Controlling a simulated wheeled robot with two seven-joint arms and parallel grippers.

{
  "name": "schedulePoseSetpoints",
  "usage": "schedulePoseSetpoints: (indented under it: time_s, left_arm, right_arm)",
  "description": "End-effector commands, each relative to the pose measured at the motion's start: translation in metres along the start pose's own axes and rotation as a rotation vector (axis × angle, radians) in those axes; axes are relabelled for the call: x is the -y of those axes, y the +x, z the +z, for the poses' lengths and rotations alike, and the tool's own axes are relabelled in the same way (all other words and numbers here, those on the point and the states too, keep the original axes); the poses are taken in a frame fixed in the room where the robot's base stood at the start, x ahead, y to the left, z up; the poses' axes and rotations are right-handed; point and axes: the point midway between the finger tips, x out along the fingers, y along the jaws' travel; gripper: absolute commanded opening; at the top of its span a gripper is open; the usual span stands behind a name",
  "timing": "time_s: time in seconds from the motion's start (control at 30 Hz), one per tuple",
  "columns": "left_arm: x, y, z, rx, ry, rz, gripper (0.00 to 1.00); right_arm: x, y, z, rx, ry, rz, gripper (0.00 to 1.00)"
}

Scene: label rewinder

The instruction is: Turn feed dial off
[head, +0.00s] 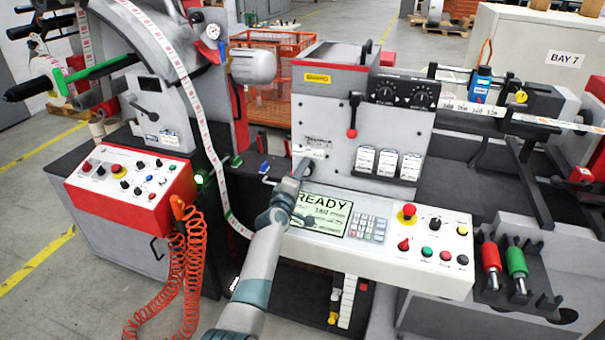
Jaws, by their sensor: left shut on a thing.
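The label rewinder (340,100) is a grey machine in the middle of the head view. My left gripper (304,169) is at the lower left of its front panel, just above the slanted control console (380,262). It is shut on a small dial there, which I take to be the feed dial. The fingers hide most of that dial, so I cannot tell its setting. A small white label shows just above the fingers. The console's green screen (322,213) reads READY, with smaller text partly covered by my left arm. My right gripper is not in view.
A red emergency stop (408,212) and several coloured knobs sit on the console. Two black dials (402,93) are above. A coiled orange hose (188,260) hangs at left. Red and green rollers stand at right.

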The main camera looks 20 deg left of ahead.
Motion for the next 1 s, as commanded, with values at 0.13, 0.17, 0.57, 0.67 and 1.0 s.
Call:
schedulePoseSetpoints:
  time_s: [0.13, 0.17, 0.57, 0.67, 1.0]
  left_arm:
    - [0.001, 0.0, 0.0, 0.001, -0.002, -0.002, 0.17]
    - [0.001, 0.0, 0.0, 0.001, -0.002, -0.002, 0.17]
    - [0.001, 0.0, 0.0, 0.0, 0.0, -0.001, 0.59]
    - [0.001, 0.0, 0.0, 0.0, 0.0, -0.001, 0.59]
    - [0.0, -0.012, 0.001, 0.001, -0.001, 0.001, 0.59]
  right_arm:
    - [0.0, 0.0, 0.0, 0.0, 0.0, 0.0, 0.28]
    - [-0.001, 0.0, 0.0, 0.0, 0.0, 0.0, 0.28]
    - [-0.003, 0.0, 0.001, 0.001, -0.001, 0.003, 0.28]
    - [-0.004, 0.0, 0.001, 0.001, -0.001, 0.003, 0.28]
    - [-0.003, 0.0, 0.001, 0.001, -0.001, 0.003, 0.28]
